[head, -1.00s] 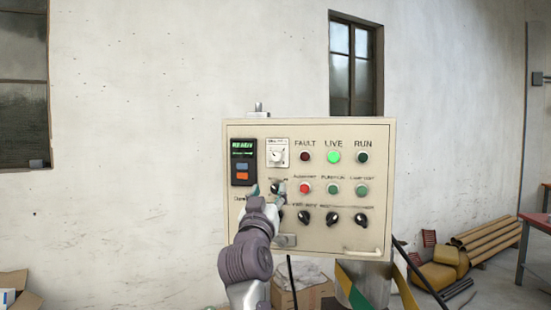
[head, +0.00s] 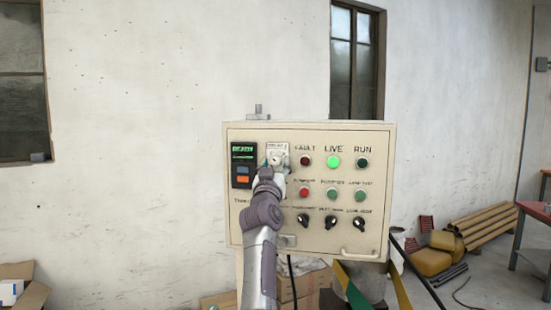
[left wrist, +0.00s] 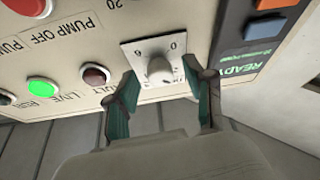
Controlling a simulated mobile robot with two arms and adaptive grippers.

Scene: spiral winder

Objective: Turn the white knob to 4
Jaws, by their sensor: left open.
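The white knob (left wrist: 159,70) sits on a white square dial plate (left wrist: 138,51) on the control panel, seen close in the left wrist view. Numbers on the plate are too small or partly hidden to read surely. In the head view the dial plate (head: 277,148) shows at the panel's upper left, its lower part covered by my gripper. My left gripper (left wrist: 164,98) is open, with one teal-padded finger on each side of the knob, apparently not closed on it. It also shows in the head view (head: 276,163). My right gripper is not in view.
The cream panel (head: 310,238) also bears a dark display unit (head: 243,165), a lit green LIVE lamp (head: 333,162), a red button (head: 303,192) and several black knobs below. Pipes and yellow objects lie on the floor at right.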

